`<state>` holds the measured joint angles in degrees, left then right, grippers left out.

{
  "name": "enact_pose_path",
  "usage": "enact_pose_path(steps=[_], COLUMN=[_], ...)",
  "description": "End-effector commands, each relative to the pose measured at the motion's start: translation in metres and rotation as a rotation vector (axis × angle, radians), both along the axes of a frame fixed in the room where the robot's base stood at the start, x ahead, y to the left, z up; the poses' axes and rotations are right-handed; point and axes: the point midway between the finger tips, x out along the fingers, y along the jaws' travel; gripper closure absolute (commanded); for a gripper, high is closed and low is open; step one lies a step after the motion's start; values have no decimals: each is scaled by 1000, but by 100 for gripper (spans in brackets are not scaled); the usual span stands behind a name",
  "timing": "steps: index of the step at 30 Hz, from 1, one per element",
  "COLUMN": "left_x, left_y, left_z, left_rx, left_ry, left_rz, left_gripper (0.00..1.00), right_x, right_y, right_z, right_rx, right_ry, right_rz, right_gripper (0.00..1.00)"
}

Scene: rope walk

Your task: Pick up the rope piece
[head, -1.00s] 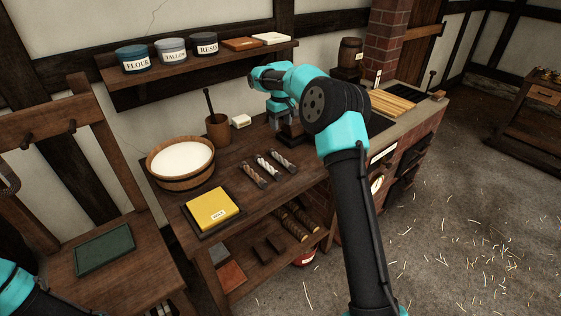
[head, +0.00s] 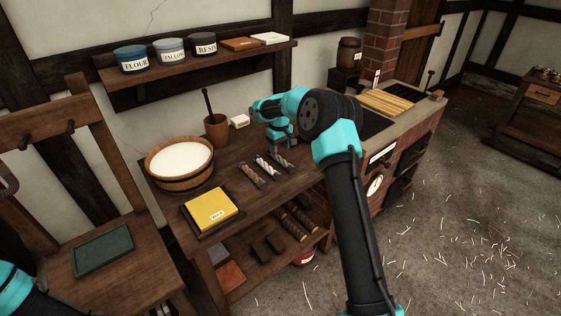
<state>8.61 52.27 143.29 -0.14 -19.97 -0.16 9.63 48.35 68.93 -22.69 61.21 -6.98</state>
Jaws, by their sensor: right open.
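Three short rope pieces lie in a row on the wooden workbench: a brown one (head: 250,174), a pale one (head: 266,168) in the middle, and a grey-brown one (head: 284,162) on the right. My right gripper (head: 283,147) is open and points down, low over the bench just behind the right rope piece. I cannot tell whether its fingertips touch anything. My left arm shows only at the bottom left corner, and its gripper is out of view.
A wooden tub of white stuff (head: 180,158), a yellow block (head: 212,207) on a dark tray and a mortar (head: 217,133) stand to the left on the bench. A small white block (head: 239,121) is behind. A brick stove (head: 410,137) adjoins on the right.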

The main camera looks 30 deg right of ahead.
Motion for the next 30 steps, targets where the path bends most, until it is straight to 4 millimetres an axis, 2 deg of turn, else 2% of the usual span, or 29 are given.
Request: enact_pose_path(steps=[5, 17, 30], left_x=[0, 0, 0], left_y=[0, 0, 0], left_z=[0, 0, 0], left_rx=[0, 0, 0], left_ry=[0, 0, 0], left_rz=[0, 0, 0], left_gripper=[57, 57, 57], right_x=[-1, -5, -5], right_y=[0, 4, 4], right_z=[-4, -49, -52], right_rx=[0, 1, 0], right_ry=[1, 0, -1], right_rz=[0, 0, 1], right_gripper=[45, 45, 45])
